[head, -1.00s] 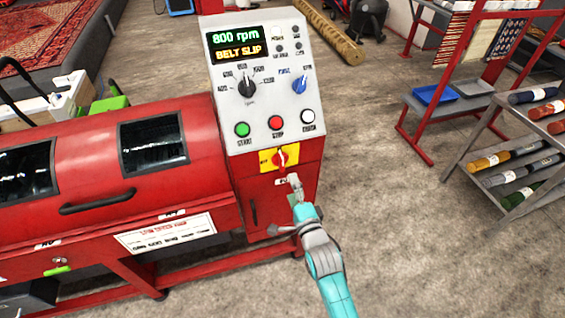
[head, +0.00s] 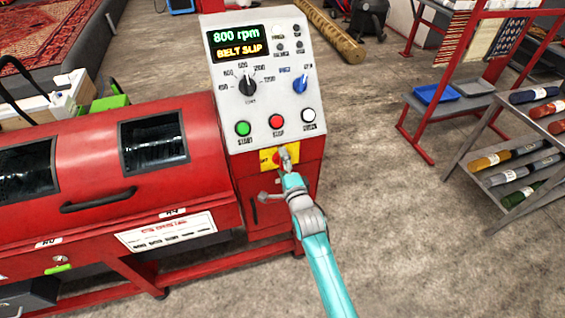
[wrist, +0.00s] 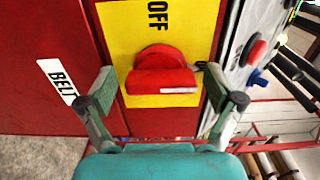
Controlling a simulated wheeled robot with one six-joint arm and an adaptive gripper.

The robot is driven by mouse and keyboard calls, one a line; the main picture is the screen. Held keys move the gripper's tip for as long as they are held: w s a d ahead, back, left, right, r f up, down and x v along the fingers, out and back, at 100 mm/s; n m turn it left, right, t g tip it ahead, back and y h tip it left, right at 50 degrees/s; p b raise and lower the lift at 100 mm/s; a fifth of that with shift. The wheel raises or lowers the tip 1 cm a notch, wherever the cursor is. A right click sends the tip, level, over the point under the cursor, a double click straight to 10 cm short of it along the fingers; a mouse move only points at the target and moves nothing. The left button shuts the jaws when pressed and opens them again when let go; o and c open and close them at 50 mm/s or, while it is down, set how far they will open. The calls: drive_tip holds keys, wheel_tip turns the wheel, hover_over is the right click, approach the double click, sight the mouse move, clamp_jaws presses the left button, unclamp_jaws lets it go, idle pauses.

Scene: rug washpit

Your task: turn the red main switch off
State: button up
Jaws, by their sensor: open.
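The red main switch (wrist: 165,82) sits on a yellow plate (wrist: 120,30) on the machine's control post. In the wrist view its bar handle lies across the picture, with a white mark at its right end. The word OFF stands above it there. My gripper (wrist: 166,95) is open, one finger to each side of the handle, with no clear contact visible. In the head view my gripper (head: 287,155) is in front of the plate (head: 265,159) and hides most of the switch.
Above the switch are green (head: 242,129), red (head: 276,121) and white (head: 308,115) buttons, a black dial (head: 247,86) and a blue knob (head: 300,84). The display (head: 237,42) reads 800 rpm, BELT SLIP.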

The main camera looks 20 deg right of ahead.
drive_tip(key=c, duration=1.2)
drive_tip(key=shift+o, duration=0.2)
drive_tip(key=shift+n, duration=0.3)
drive_tip(key=n, duration=0.3)
drive_tip(key=shift+n, duration=0.4)
drive_tip(key=n, duration=0.9)
drive_tip(key=shift+n, duration=2.2)
